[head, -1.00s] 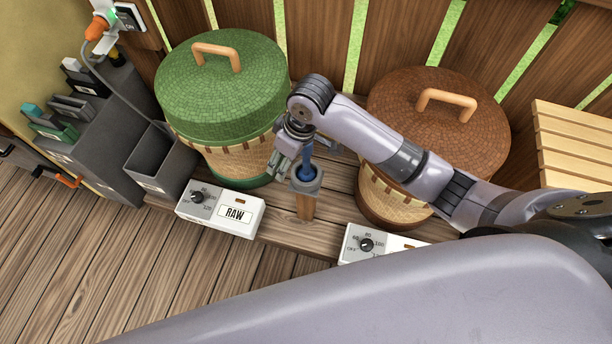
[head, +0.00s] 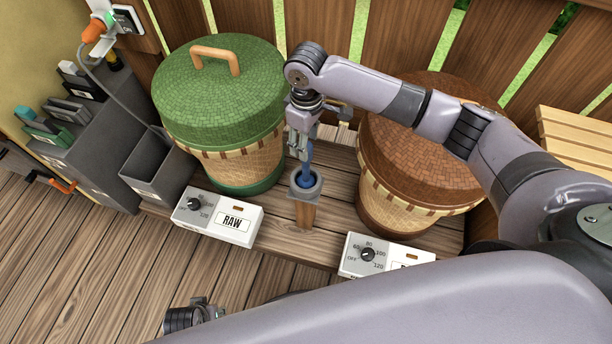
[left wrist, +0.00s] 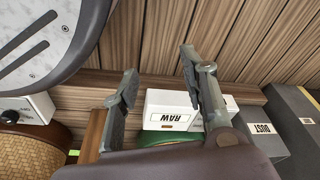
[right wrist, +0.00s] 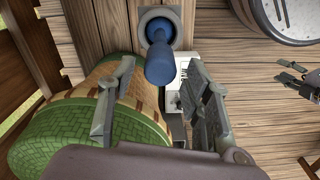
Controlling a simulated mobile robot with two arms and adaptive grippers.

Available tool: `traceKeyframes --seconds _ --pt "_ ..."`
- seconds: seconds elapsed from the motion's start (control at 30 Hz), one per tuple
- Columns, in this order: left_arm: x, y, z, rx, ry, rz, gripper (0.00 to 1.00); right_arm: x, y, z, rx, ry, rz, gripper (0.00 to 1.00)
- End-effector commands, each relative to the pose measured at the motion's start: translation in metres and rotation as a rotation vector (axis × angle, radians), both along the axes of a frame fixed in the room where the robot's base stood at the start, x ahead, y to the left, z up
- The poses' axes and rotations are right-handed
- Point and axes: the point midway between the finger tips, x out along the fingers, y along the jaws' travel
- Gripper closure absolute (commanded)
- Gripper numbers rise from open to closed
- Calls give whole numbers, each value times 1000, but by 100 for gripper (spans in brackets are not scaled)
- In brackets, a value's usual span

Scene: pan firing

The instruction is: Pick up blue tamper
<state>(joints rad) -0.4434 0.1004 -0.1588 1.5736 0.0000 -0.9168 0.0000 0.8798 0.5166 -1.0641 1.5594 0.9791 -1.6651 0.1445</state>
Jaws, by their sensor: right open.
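The blue tamper (head: 304,178) stands upright in a grey square holder (head: 305,192) on a short wooden post between the two lidded baskets. My right gripper (head: 301,145) points down over the tamper, open. In the right wrist view, the tamper's rounded handle end (right wrist: 160,66) lies between the two spread fingertips (right wrist: 162,64), with gaps on both sides. My left gripper shows partly at the bottom of the head view (head: 205,309). In the left wrist view its fingers (left wrist: 158,62) are spread and empty.
A green-lidded basket (head: 220,100) stands left of the post, a brown-lidded basket (head: 420,150) to its right. The white RAW control box (head: 218,217) and another control box (head: 385,256) sit in front. Grey bins (head: 158,172) stand at left.

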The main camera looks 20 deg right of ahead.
Motion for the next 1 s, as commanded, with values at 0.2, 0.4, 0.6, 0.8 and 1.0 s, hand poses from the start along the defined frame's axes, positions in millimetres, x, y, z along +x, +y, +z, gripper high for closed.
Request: traceKeyframes --seconds 0.2,0.4,0.6,0.8,1.0 --pt "10 -1 19 -1 -12 2 60 0 0 -29 1 1 0 55" --pt "14 -2 28 -1 -19 3 60 0 0 -42 1 1 -1 55" --pt "22 -3 53 -3 -32 6 60 -1 0 -74 -1 1 0 55" --pt "25 -3 69 -3 -39 7 60 0 1 -88 1 -2 1 55" --pt "25 -3 70 -3 -39 7 60 0 1 -89 1 -2 1 55"
